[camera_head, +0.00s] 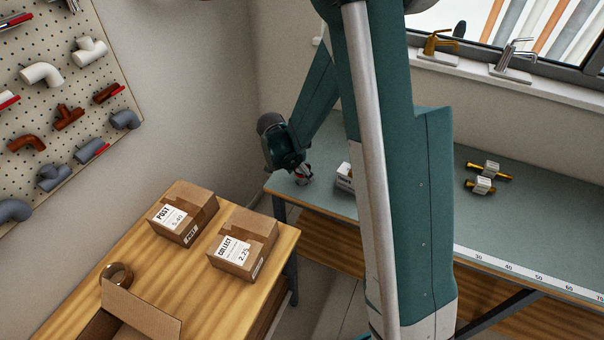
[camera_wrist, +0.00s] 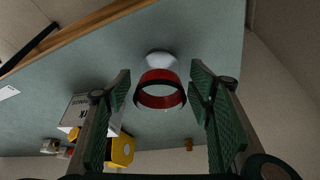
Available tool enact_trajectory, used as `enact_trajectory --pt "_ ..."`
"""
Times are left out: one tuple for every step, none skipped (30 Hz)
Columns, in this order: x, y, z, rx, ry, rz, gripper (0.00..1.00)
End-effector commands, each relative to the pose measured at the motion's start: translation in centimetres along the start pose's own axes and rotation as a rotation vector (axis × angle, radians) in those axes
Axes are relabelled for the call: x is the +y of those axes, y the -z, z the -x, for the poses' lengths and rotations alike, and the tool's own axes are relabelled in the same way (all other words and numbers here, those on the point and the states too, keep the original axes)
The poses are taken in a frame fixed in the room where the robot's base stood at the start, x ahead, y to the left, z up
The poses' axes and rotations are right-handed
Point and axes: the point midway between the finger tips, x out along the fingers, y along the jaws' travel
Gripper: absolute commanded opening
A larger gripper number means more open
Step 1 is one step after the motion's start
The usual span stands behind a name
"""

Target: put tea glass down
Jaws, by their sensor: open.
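The tea glass (camera_wrist: 160,78), with a red band, a dark rim and a pale part beyond it, shows in the wrist view over the grey-green bench top. My gripper (camera_wrist: 160,84) is open, one finger on each side of the glass, with visible gaps to both. In the head view my gripper (camera_head: 302,177) is low over the left end of the workbench (camera_head: 415,205). A small red and pale bit of the glass (camera_head: 303,181) shows under it; the rest is hidden. I cannot tell for certain that the glass's base touches the bench.
A white box (camera_head: 345,176) stands right of my gripper; it also shows in the wrist view (camera_wrist: 92,104), beside a yellow object (camera_wrist: 122,150). Brass-and-white fittings (camera_head: 482,184) lie farther right. A wooden table (camera_head: 200,275) with cartons (camera_head: 243,244) stands in front. The bench's front edge is near.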

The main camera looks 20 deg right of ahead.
Motion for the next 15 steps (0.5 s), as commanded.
enact_trajectory --pt "0.0 0.0 0.6 0.0 0.0 0.001 0.52" --pt "0.0 0.0 0.9 0.0 0.0 0.001 0.52" --pt "0.0 0.0 1.3 0.0 0.0 0.001 0.52" --pt "0.0 0.0 1.6 0.0 0.0 0.001 0.52" --pt "0.1 0.0 1.9 0.0 0.0 0.001 0.52" --pt "0.0 0.0 2.4 0.0 0.0 0.001 0.52" --pt "0.0 0.0 2.8 0.0 0.0 0.001 0.52" --pt "0.0 0.0 3.1 0.0 0.0 0.0 0.52" --pt "0.0 0.0 3.6 0.0 0.0 0.0 0.52" --pt "0.0 0.0 3.9 0.0 0.0 0.0 0.52" --pt "0.0 0.0 4.3 0.0 0.0 0.0 0.52" --pt "0.0 0.0 4.8 0.0 0.0 0.0 0.52" --pt "0.0 0.0 5.1 0.0 0.001 0.0 0.52" --pt "0.0 0.0 5.5 0.0 0.001 0.0 0.52" --pt "0.0 0.0 5.9 0.0 0.001 0.0 0.52"
